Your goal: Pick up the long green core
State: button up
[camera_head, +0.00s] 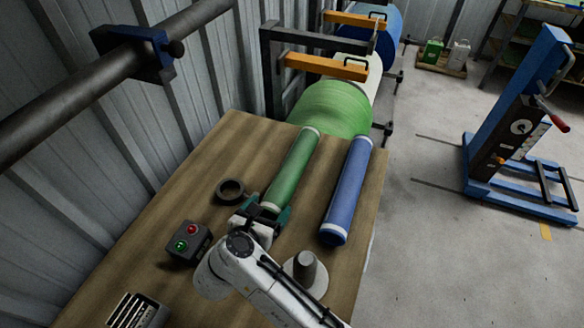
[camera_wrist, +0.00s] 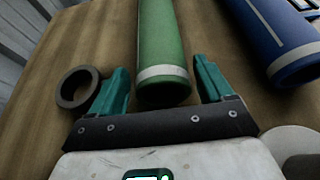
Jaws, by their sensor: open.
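The long green core (camera_head: 293,170) lies on the wooden table, with a pale band near each end. Its near end lies at my gripper (camera_head: 268,214). In the wrist view the green core (camera_wrist: 161,45) runs away from me, and its near end shows between the two teal fingers of my gripper (camera_wrist: 160,85). The fingers are open, with a gap on either side of the core. I cannot tell how high the fingers are relative to the core.
A blue core (camera_head: 347,190) lies to the right on the table (camera_head: 215,150). A dark ring (camera_head: 230,190) sits left of my gripper. A box with red and green buttons (camera_head: 189,243) and a grey cylinder on a round base (camera_head: 305,270) stand nearby. Large rolls (camera_head: 335,108) stand beyond the table.

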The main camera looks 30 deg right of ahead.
aim_at(275, 201)
jog(key=x, duration=0.4)
jog(key=shift+w+d+p, duration=0.1)
jog(key=shift+p, duration=0.2)
jog(key=c, duration=1.1)
